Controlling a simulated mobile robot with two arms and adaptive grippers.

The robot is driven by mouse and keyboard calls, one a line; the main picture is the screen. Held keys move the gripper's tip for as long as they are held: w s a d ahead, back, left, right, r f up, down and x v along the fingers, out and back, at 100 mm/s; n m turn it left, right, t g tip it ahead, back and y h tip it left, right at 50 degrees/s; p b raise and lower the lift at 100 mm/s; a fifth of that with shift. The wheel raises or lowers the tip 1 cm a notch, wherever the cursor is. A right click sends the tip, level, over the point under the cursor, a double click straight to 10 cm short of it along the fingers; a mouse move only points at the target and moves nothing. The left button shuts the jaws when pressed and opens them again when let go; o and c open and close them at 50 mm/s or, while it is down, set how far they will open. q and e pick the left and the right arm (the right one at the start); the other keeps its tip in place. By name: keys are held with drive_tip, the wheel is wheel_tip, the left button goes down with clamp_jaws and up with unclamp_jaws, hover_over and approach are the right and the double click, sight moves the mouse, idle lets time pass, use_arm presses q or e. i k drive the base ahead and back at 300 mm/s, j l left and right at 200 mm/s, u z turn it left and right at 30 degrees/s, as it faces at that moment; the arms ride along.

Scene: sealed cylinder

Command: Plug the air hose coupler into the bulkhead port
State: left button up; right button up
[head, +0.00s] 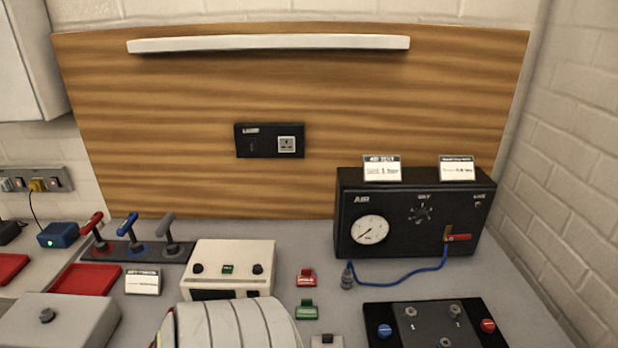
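A blue air hose (400,281) runs from below the red valve lever (458,237) on the black AIR box to the left along the bench. Its free end carries a small grey coupler (347,277), roughly upright on the bench by the box's lower left corner. I cannot clearly make out the bulkhead port. A pale, rounded, banded body (232,328) is cut off by the bottom edge, and any port on it is hidden. Neither of my grippers shows, and nothing holds the coupler or hose.
The AIR box (350,200) has a gauge (369,229) and two cards on top. A black panel with knobs (385,310) lies in front. A cream box (228,268) and a lever row (132,247) stand left. Red (306,278) and green (307,310) pieces lie mid-bench.

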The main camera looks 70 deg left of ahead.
sight(348, 276)
drive_tip(key=u, duration=1.85)
